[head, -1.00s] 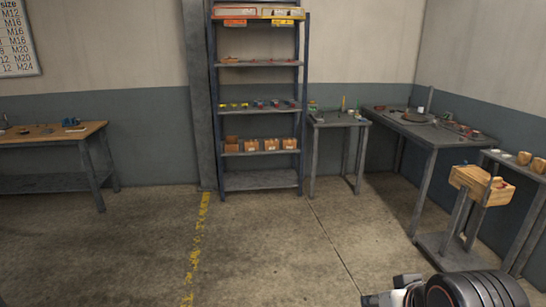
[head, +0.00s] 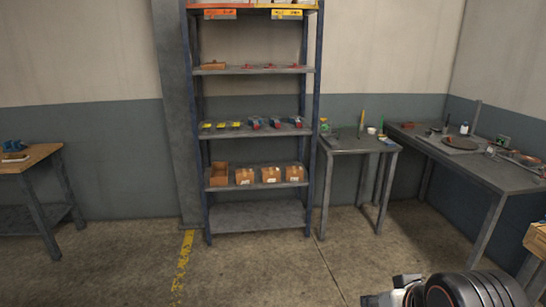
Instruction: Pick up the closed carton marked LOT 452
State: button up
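Several small brown cartons stand in a row on a low shelf of the blue-framed rack. The left one (head: 219,174) looks like an open-topped box. Three closed-looking cartons stand to its right: one (head: 245,176), a middle one (head: 271,174) and a right one (head: 295,174). They carry pale labels, too small to read, so I cannot tell which is LOT 452. Part of my arm shows at the bottom right, well short of the rack. My gripper's fingers cannot be made out there.
The rack's bottom shelf (head: 260,217) is empty. A small grey table (head: 350,143) stands right of the rack, and a longer grey bench (head: 475,170) beyond it. A wooden-topped bench (head: 30,158) is at the left. The floor (head: 265,270) before the rack is clear.

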aim_at(243, 176)
jog(key=i, duration=2.1)
jog(key=i+u, duration=0.15)
jog(key=i, duration=0.3)
jog(key=i+l+u, duration=0.15)
jog(key=i, duration=0.3)
jog(key=i+l+u, duration=0.15)
jog(key=i, duration=0.3)
jog(key=i+l+u, duration=0.15)
jog(key=i, duration=0.3)
jog(key=i+l+u, duration=0.15)
jog(key=i+l, duration=0.15)
jog(key=i, duration=0.1)
